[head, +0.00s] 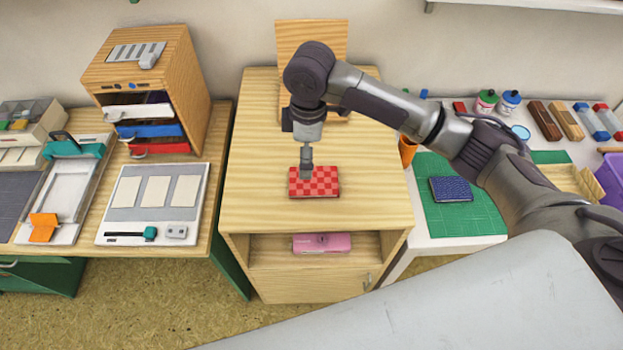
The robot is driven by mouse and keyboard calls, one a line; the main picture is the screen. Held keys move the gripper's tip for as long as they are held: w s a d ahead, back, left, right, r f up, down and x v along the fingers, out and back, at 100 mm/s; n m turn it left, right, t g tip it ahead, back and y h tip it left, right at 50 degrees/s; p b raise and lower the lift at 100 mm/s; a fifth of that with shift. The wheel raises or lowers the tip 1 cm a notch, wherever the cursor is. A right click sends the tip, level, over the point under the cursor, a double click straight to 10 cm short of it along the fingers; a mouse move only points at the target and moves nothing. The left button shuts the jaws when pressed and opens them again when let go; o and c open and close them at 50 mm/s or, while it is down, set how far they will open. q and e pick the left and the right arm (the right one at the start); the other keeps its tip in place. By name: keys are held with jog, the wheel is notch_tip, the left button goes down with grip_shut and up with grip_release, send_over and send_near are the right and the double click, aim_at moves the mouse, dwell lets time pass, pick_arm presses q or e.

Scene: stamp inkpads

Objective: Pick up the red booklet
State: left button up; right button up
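The red booklet (325,182), with a checkered cover, lies flat on top of the wooden cabinet in the middle of the head view. My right gripper (306,172) points straight down over the left half of the booklet, its tip overlapping the cover. I cannot tell whether the fingers touch it, or whether they are open or shut, as they show as one narrow shape. My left gripper is not in view.
The wooden cabinet (255,195) has a bare top around the booklet and a pink box (321,243) on its shelf. A blue booklet (451,189) lies on a green mat (458,220) at right. A drawer unit (194,75) stands at left.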

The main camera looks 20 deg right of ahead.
notch_tip(320, 180, up, 2)
jog(key=w+d, duration=0.1)
jog(key=d, duration=0.1)
jog(key=p, duration=0.2)
send_over(312, 181)
jog(key=shift+h, duration=0.3)
jog(key=f, duration=0.8)
jog(key=shift+w+d, duration=0.15)
jog(key=shift+w, duration=0.05)
notch_tip(312, 181, down, 5)
jog(key=shift+s+r+p, duration=0.15)
jog(key=shift+p, duration=0.85)
jog(key=shift+f, duration=0.3)
jog(key=c, duration=1)
